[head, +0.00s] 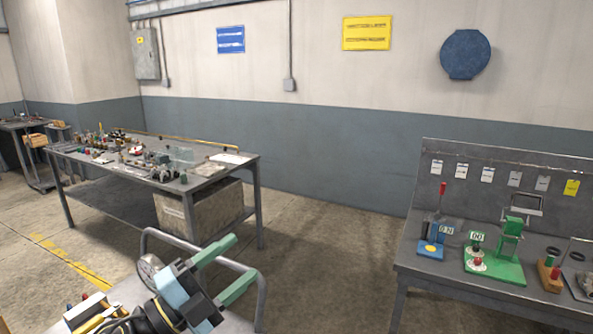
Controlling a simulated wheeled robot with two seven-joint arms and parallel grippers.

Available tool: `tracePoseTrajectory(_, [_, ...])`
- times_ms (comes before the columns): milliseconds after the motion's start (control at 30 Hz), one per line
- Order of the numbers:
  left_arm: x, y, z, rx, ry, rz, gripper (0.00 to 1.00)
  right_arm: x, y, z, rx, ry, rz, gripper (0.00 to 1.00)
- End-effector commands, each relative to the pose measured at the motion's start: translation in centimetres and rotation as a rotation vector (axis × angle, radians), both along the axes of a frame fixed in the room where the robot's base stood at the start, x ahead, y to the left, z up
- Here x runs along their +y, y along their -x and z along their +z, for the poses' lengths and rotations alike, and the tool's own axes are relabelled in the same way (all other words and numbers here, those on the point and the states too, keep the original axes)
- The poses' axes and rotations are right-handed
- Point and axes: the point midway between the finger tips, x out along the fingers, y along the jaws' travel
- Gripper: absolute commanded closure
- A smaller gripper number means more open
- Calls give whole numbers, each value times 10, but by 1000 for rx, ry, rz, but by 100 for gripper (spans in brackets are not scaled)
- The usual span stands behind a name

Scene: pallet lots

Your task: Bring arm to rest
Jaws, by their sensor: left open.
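My left gripper (245,257) shows at the bottom, left of the middle of the head view. Its two green fingers are spread apart, pointing up and to the right, with nothing between them. Its light blue and black body and part of the arm show at the bottom edge. The gripper appears in front of a curved grey rail (186,240); I cannot tell whether they touch. My right gripper is out of view.
A grey workbench (226,172) with many small parts stands at the left, a crate (168,212) beneath it. At the right, a bench (423,259) carries a blue fixture (430,249) and a green fixture (494,265). Bare floor (330,255) lies between the benches.

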Motion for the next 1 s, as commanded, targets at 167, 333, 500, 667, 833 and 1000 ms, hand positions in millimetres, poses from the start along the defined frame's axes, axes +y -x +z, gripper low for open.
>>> tracePoseTrajectory(167, [46,-3,-21,244,322,297,39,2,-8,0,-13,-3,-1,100])
tracePoseTrajectory(333, [95,13,-82,569,529,593,39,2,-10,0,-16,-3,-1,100])
tracePoseTrajectory(500, [125,65,-163,966,633,857,39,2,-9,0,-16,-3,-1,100])
tracePoseTrajectory(667, [131,131,-221,1313,637,1023,39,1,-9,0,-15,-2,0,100])
tracePoseTrajectory(833, [126,195,-255,1599,600,1117,39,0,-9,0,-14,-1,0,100])
tracePoseTrajectory(1000, [117,254,-272,1844,539,1168,39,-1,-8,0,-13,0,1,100])
